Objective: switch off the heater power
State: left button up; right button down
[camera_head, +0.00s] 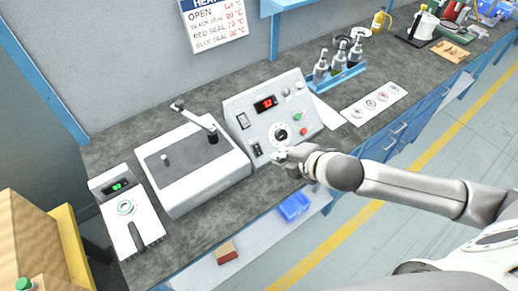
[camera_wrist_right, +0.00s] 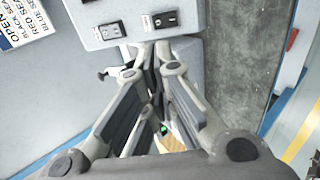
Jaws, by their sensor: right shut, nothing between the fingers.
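The grey control box (camera_head: 272,115) has a red lit display (camera_head: 265,104), a black dial (camera_head: 281,133), a red button (camera_head: 304,131) and a green button (camera_head: 297,117). My left gripper is out of view.
A white machine with a lever (camera_head: 200,160) stands left of the box. A scale with a green display (camera_head: 117,186) is farther left. Bottles in a blue rack (camera_head: 345,75) and a card with coloured rings (camera_head: 374,103) are to the right.

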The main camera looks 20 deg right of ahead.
aim_at(254, 148)
jog(key=shift+w+f, duration=0.1)
jog(key=p+x, duration=0.2)
jog(key=x, duration=1.1)
jog(key=shift+w+a+f+p, duration=0.2)
jog(key=shift+w+f+p, duration=0.05)
jog(key=shift+p, duration=0.05)
jog(key=shift+w+f, duration=0.1)
jog(key=shift+w, duration=0.05)
dwell(0.5)
jog(key=shift+r+p, duration=0.85)
jog(key=shift+p, duration=0.15)
